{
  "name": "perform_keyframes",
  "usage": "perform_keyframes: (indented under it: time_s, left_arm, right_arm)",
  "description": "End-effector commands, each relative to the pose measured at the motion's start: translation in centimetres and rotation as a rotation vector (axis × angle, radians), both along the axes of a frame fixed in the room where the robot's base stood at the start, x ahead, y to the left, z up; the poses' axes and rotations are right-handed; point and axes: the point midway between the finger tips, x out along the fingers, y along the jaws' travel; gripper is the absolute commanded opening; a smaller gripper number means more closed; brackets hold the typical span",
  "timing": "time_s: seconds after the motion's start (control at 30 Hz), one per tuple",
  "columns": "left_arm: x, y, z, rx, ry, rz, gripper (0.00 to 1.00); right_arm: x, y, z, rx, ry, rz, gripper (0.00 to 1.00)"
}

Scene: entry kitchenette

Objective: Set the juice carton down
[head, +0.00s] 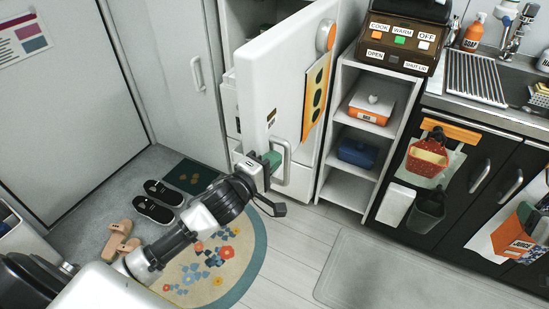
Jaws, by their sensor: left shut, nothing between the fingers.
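The juice carton (519,235), orange with a white label, is at the right edge of the head view. It looks tilted in front of the dark cabinet, and the edge of the picture cuts it off. I cannot see what supports it. My left gripper (270,163) is shut and empty beside the handle (286,163) of the open white fridge door (273,75); I cannot tell whether it touches the handle. My right gripper does not show.
A white shelf unit (325,160) stands right of the fridge door, with a panelled machine (403,33) on top. The counter has a sink and drying rack (475,78). A grey mat (400,275) lies on clear floor. Shoes (153,205) lie by a round rug (235,255).

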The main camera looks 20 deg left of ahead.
Motion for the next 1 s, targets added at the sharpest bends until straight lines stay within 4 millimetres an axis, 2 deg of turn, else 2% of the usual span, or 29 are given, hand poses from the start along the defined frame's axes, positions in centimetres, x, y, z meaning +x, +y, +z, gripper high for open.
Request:
perform_keyframes:
  time_s: [0.17, 0.47, 0.57, 0.9, 1.0]
  left_arm:
    - [0.7, -0.2, 0.0, 0.0, 0.0, 0.0, 0.0]
    - [0.7, -0.2, 0.0, 0.0, 0.0, 0.0, 0.0]
    - [0.8, -0.8, 0.0, -0.004, 0.001, 0.001, 0.0]
    - [1.6, -7.0, 0.0, -0.008, 0.001, 0.003, 0.0]
    - [1.8, -8.3, 0.0, -0.006, 0.001, 0.002, 0.0]
  right_arm:
    - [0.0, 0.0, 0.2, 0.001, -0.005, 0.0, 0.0]
    - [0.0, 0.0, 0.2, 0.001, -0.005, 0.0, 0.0]
    - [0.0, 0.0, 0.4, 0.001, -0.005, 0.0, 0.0]
    - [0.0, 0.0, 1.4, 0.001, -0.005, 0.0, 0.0]
    - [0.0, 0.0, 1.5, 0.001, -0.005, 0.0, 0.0]
